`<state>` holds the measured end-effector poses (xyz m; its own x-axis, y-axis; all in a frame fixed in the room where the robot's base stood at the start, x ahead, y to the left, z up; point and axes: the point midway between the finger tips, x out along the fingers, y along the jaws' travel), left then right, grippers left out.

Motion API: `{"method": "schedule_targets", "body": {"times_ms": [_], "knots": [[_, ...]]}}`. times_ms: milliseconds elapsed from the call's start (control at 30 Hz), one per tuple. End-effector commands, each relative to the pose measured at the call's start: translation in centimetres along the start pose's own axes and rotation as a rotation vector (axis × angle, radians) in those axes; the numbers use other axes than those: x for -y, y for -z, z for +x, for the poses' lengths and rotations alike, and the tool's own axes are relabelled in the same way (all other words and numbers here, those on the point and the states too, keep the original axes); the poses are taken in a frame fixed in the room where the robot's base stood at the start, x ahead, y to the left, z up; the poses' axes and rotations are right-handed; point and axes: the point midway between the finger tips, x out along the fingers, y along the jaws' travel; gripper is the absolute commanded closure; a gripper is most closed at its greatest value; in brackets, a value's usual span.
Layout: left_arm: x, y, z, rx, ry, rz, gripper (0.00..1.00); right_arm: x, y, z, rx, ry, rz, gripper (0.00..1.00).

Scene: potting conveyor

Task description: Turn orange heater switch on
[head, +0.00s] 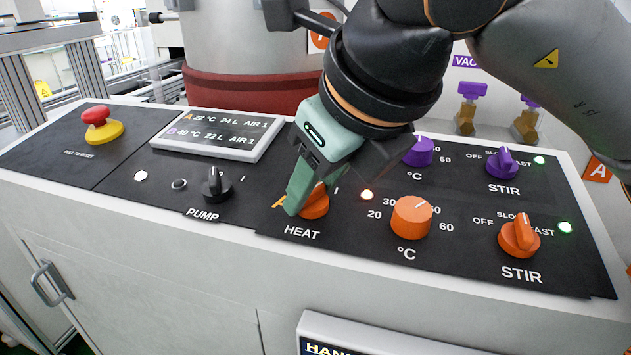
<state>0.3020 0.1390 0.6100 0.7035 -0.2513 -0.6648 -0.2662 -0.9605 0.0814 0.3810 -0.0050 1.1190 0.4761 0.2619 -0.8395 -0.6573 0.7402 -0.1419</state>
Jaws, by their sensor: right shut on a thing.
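The orange heater switch (316,205) is a round knob above the HEAT label on the black control panel. My right gripper (300,200) comes down from above and is shut on it, its green fingers covering the knob's left and upper part. The way the knob's handle points is hidden by the fingers. A small lamp (367,195) just right of the knob glows pale orange-white. My left gripper is not in view.
To the right are an orange °C knob (411,217), an orange STIR knob (519,235) and a purple STIR knob (502,163). A purple °C knob (420,151) is close to my gripper. Left are a black PUMP knob (215,186), a display (222,132) and a red emergency button (97,118).

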Motion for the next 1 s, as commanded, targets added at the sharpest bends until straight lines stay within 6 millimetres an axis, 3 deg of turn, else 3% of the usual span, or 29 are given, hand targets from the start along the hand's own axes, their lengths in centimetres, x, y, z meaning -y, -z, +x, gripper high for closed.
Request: {"method": "schedule_targets", "body": {"times_ms": [33,300,633,767,1000], "knots": [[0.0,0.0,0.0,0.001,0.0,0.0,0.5,0.0,0.0,0.0,0.0,0.0,0.0,0.55],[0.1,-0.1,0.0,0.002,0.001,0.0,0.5,0.0,0.0,0.0,0.0,0.0,0.0,0.26],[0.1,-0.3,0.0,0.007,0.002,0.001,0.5,0.0,-0.1,-0.6,0.002,0.0,0.0,0.26],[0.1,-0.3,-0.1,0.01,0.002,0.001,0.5,0.1,-0.1,-2.6,0.005,0.001,0.0,0.26],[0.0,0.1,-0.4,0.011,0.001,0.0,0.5,0.0,-0.1,-8.0,0.005,0.001,-0.001,0.26]]}}
